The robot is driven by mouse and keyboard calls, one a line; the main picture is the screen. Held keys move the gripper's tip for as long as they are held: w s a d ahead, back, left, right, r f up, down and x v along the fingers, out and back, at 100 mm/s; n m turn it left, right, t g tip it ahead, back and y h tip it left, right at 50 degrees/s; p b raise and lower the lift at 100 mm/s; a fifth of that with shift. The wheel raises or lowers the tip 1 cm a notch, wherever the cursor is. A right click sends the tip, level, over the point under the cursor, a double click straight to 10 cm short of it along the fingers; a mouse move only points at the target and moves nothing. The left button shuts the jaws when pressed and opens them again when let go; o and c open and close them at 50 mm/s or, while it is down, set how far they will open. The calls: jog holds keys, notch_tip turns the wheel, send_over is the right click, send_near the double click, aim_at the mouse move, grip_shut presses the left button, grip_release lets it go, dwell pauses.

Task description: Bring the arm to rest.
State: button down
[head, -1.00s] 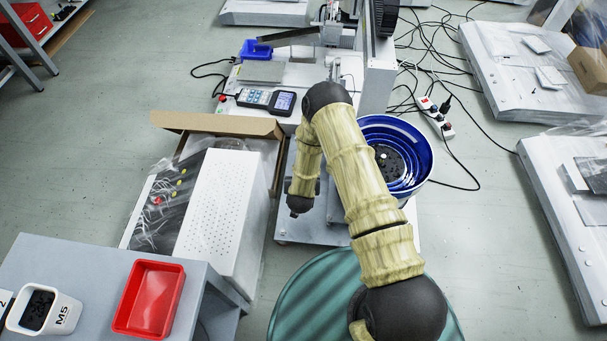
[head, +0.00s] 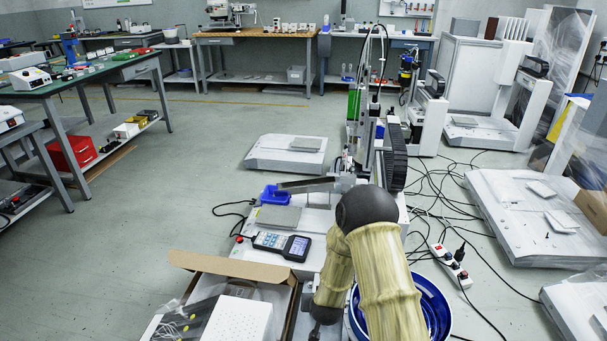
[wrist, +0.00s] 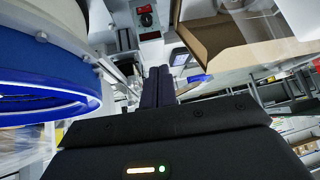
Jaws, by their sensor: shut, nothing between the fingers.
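My arm (head: 385,280) is in the lower middle of the head view, bent at a dark elbow joint with its forearm hanging down. The forearm's lower end reaches the bottom edge of that view, where the fingers cannot be made out. In the wrist view my gripper (wrist: 158,85) has its two dark fingers together, with nothing between them. No object is seen touching the fingers.
A blue bowl feeder (head: 440,312) stands close right of my arm and shows at left in the wrist view (wrist: 45,75). A cardboard box (head: 225,268) stands to the left. The gantry machine (head: 320,222) with its pendant (head: 282,244) is behind.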

jog(key=s+d+r+g+p, duration=0.1)
jog(key=s+d+r+p, duration=0.2)
jog(key=r, duration=0.7)
jog(key=s+d+r+g+p, duration=0.15)
jog(key=s+r, duration=0.25)
jog(key=r, duration=0.5)
jog(key=s+d+r+g+p, duration=0.1)
jog(key=s+d+r+p, duration=0.15)
jog(key=s+r, duration=0.45)
jog(key=s+d+r+g+p, duration=0.2)
jog(key=s+d+r, duration=0.2)
jog(key=s+r, duration=0.35)
jog(key=w+a+p+v, duration=0.1)
jog(key=w+p+v, duration=0.2)
jog(key=p+v, duration=1.4)
jog(key=w+a+r+p+v, duration=0.1)
jog(key=w+p+v, duration=0.3)
jog(key=p+v, duration=1.4)
jog(key=shift+r+h+p, duration=0.3)
jog(key=shift+r+p, duration=0.3)
jog(key=shift+p, duration=0.15)
